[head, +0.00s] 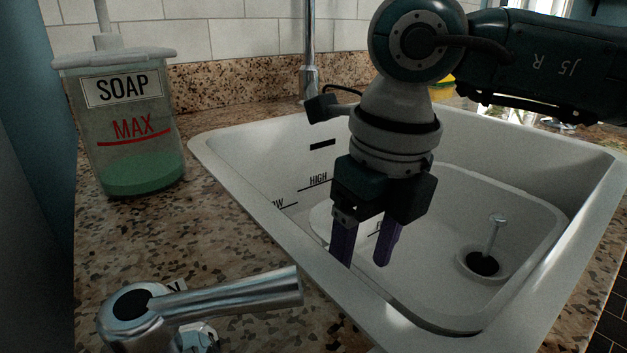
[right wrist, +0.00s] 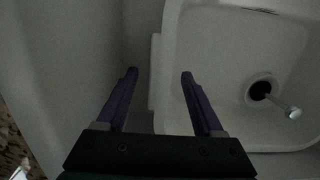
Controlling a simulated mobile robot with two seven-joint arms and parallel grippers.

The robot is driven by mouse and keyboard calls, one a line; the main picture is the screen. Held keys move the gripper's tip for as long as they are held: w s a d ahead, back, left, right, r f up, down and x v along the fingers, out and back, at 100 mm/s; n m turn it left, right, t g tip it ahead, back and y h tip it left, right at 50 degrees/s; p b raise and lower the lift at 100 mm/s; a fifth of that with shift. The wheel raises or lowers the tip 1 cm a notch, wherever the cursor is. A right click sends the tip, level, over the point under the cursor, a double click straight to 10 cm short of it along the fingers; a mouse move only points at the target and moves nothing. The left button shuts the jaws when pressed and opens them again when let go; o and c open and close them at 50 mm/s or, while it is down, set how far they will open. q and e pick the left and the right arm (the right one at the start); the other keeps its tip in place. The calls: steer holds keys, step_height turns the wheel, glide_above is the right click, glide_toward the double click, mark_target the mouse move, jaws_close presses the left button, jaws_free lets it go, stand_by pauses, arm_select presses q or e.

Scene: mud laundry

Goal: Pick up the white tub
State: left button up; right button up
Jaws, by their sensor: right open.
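The white tub (head: 435,280) sits inside the sink; it also shows in the right wrist view (right wrist: 215,60). A pale ledge or handle (right wrist: 154,75) sticks out from its near side. My right gripper (head: 363,262) points down into the sink, its purple fingers open and empty. In the right wrist view, the fingertips (right wrist: 159,74) lie on either side of the tub's edge and ledge. I cannot tell how far above the edge they are, or whether they touch it. My left gripper is not in view.
The white sink (head: 240,180) has level marks on its wall. A chrome lever (head: 230,293) and a soap container (head: 130,140) stand on the granite counter to the left. A thin stick (head: 495,235) rises by the dark drain hole (head: 482,264). A faucet (head: 309,50) stands behind.

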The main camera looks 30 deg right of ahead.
jaws_close()
stand_by(0.5)
stand_by(0.8)
